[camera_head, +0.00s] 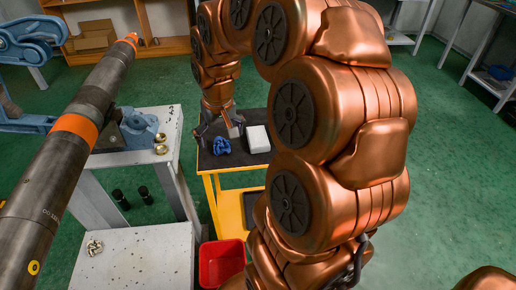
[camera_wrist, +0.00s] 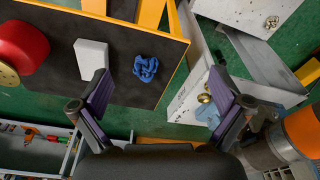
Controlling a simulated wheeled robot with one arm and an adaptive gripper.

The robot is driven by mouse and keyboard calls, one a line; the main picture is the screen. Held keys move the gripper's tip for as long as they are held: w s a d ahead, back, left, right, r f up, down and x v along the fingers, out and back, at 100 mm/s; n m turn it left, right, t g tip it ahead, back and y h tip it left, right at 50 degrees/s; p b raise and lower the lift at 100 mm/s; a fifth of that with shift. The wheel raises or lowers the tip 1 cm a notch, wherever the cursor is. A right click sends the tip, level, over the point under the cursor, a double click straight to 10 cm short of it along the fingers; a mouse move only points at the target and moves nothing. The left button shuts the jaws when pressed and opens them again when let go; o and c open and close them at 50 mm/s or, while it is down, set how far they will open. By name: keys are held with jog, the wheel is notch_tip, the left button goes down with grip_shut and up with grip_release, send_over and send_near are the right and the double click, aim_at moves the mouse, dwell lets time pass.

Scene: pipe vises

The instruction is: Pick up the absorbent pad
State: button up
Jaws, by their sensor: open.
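The absorbent pad appears to be the white rectangular block (camera_head: 257,139) on the dark top of a yellow cart (camera_head: 228,166). It also shows in the wrist view (camera_wrist: 92,58), left of centre, partly behind the left finger. A crumpled blue cloth (camera_head: 222,145) lies beside it, left of it in the head view and right of it in the wrist view (camera_wrist: 145,68). My gripper (camera_head: 219,128) hangs over the back of the cart top. In the wrist view its purple-padded fingers (camera_wrist: 160,85) are wide apart with nothing between them.
A red rounded object (camera_wrist: 22,45) stands on the cart top. A grey table (camera_head: 140,155) with a blue vise (camera_head: 138,130) and brass fittings (camera_head: 160,143) stands left of the cart. A long dark pipe (camera_head: 65,155) slants across the left. A red bin (camera_head: 222,262) sits in front.

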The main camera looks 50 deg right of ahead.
jog(key=w+d+f+m+b, duration=0.1)
jog(key=w+d+f+b, duration=0.15)
jog(key=d+f, duration=0.4)
jog(key=m+t+h+b, duration=0.1)
jog(key=m+b, duration=0.1)
jog(key=b, duration=0.1)
send_near(258, 136)
jog(key=shift+s+a+f, duration=0.1)
jog(key=shift+a+f, duration=0.1)
jog(key=shift+f, duration=0.75)
jog(key=shift+d+f, duration=0.25)
jog(key=shift+f, duration=0.35)
jog(key=shift+w+x, duration=0.2)
jog(key=shift+x, duration=1.45)
jog(key=shift+w+x, duration=0.2)
jog(key=shift+x, duration=1.45)
jog(key=shift+r, duration=0.1)
jog(key=c, duration=1.2)
jog(key=shift+o, duration=0.2)
